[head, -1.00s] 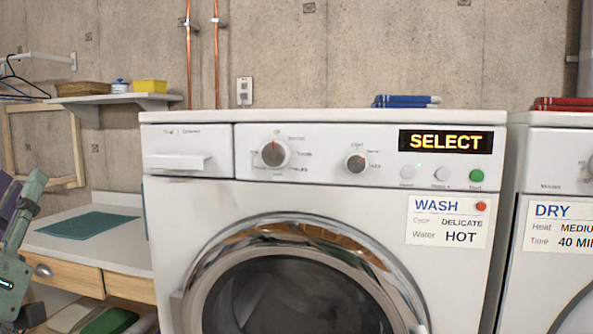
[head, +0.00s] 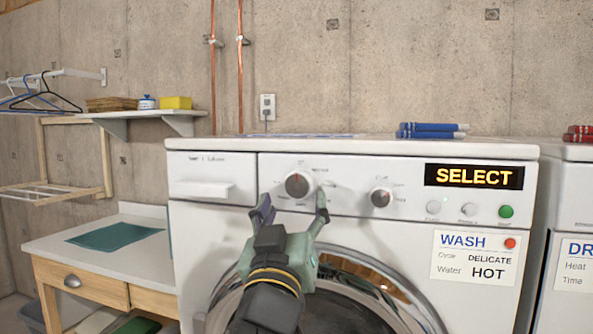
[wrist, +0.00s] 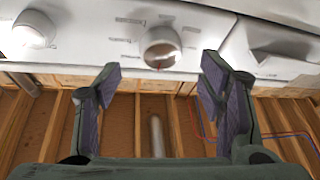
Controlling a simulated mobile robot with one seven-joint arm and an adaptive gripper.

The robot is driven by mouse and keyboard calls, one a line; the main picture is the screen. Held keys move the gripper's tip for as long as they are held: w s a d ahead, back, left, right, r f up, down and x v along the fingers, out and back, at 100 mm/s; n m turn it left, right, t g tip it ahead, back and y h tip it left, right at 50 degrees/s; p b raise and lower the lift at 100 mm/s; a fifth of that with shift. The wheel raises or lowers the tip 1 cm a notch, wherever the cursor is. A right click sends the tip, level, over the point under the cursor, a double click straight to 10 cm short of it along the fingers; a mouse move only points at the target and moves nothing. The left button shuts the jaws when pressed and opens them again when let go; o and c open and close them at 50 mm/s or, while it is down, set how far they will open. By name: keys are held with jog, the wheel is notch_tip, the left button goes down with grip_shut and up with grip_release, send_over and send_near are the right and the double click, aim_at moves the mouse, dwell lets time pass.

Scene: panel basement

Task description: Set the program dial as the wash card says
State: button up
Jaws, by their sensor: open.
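The wash card (head: 474,258) on the washer front reads Cycle DELICATE, Water HOT. The program dial (head: 297,185) is the larger left knob on the panel, with a red mark near its top; its printed labels are too small to read surely. The smaller knob (head: 382,197) sits to its right. The display (head: 474,176) shows SELECT. My gripper (head: 293,207) is open and empty, just below and in front of the program dial. In the wrist view, the dial (wrist: 161,47) lies beyond and between the open fingers (wrist: 160,82), apart from both.
The washer's detergent drawer (head: 210,190) is left of the dial. Several buttons (head: 468,209) lie under the display. The round door (head: 375,290) is below my gripper. A dryer (head: 565,240) stands at right, a counter (head: 60,240) at left.

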aim_at(297, 188)
jog(key=shift+p+x, duration=0.5)
jog(key=shift+x, duration=1.9)
jog(key=c, duration=1.2)
jog(key=shift+o, duration=0.2)
jog(key=shift+a+f, duration=0.1)
